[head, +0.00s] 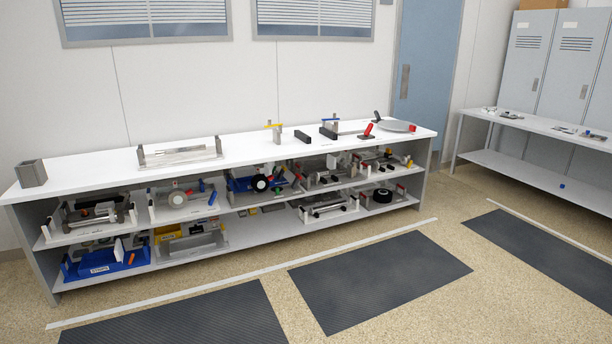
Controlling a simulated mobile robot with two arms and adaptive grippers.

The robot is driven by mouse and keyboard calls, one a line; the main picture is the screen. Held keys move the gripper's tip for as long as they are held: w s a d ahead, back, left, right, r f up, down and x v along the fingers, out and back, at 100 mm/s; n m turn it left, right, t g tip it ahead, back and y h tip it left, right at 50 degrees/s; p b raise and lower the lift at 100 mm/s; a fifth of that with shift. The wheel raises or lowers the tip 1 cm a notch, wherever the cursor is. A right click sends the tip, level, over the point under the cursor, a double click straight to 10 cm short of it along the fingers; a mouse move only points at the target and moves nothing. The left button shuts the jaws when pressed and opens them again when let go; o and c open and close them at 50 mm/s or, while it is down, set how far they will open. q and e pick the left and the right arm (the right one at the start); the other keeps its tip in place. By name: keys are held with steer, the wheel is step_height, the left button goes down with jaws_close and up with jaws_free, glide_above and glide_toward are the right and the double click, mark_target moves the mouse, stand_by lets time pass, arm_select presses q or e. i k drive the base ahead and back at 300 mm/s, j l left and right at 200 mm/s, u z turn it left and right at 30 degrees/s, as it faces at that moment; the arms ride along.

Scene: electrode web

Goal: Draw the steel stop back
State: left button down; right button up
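No part of my left or right gripper shows in the head view. A long white workbench (110,172) with shelves stands against the wall, some way off. On its top lie a long grey metal fixture (180,155) with upright ends, a small grey upright stand (277,134) with a yellow bar across it, and a similar dark-based stand (329,128) with a blue top. Which part is the steel stop is too small to tell from here.
A grey open box (31,173) stands at the bench's left end. A round grey plate (397,126) lies at its right end. The shelves hold several fixtures and a blue tray (125,262). Dark mats (375,280) lie on open floor before the bench. A second table (545,125) stands right, by lockers.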

mark_target(330, 128)
steer(key=i, duration=2.85)
